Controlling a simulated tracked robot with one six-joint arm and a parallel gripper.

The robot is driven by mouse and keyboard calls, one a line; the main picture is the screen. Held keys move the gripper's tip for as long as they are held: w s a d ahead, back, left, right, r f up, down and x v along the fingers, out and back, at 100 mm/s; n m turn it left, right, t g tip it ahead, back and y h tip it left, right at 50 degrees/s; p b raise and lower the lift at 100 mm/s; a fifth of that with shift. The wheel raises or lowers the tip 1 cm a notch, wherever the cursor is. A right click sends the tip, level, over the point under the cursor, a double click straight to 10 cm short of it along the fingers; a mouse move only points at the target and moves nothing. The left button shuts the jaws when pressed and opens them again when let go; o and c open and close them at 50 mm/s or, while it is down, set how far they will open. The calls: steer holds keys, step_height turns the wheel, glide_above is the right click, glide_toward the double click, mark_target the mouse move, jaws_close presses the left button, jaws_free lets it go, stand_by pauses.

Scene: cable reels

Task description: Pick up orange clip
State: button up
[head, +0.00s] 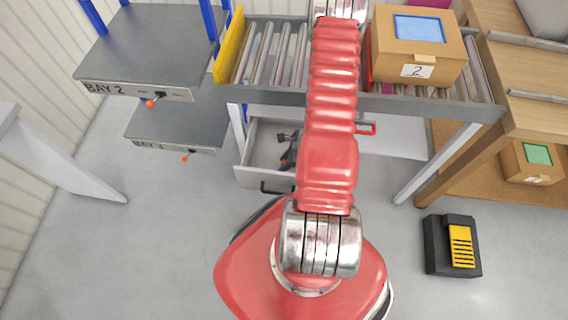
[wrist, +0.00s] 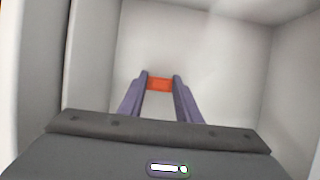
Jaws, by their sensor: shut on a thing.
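The orange clip (wrist: 159,84) shows in the wrist view as a small orange block between the tips of my gripper (wrist: 159,82). The two purple-grey fingers are closed on its sides. Around them are the pale walls and floor of a drawer or bin. I cannot tell whether the clip touches the floor. In the head view my gripper (head: 290,153) is a dark shape inside the open drawer (head: 248,150) below the roller conveyor, partly hidden by my red arm. The clip cannot be made out in the head view.
The roller conveyor (head: 430,103) spans above the drawer, with a cardboard box (head: 450,62) labelled 2 on it. Grey shelves (head: 150,45) marked BAY 2 stand at left. A black and yellow device (head: 452,246) lies on the floor at right. The floor at lower left is clear.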

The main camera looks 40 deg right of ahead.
steer(key=shift+r, duration=5)
steer(key=o, duration=0.4)
steer(key=c, duration=0.4)
step_height(320, 180, up, 8)
steer(key=w+a+n, duration=0.1)
steer(key=w+n, duration=0.1)
steer(key=n, duration=0.1)
steer(key=w+a+r+n+g, duration=0.5)
steer(key=w+n, duration=0.4)
steer(key=n, duration=0.6)
steer(key=w+a+n+g+h, duration=0.1)
steer(key=w+a+n, duration=0.3)
steer(key=a, duration=0.4)
steer(key=w+a+n+g+h, duration=0.1)
steer(key=w+a+n, duration=0.3)
steer(key=a, duration=0.5)
steer(key=shift+w+a+r+n+g+h, duration=0.3)
steer(key=shift+r+n+g+h, duration=0.15)
steer(key=shift+n, duration=0.75)
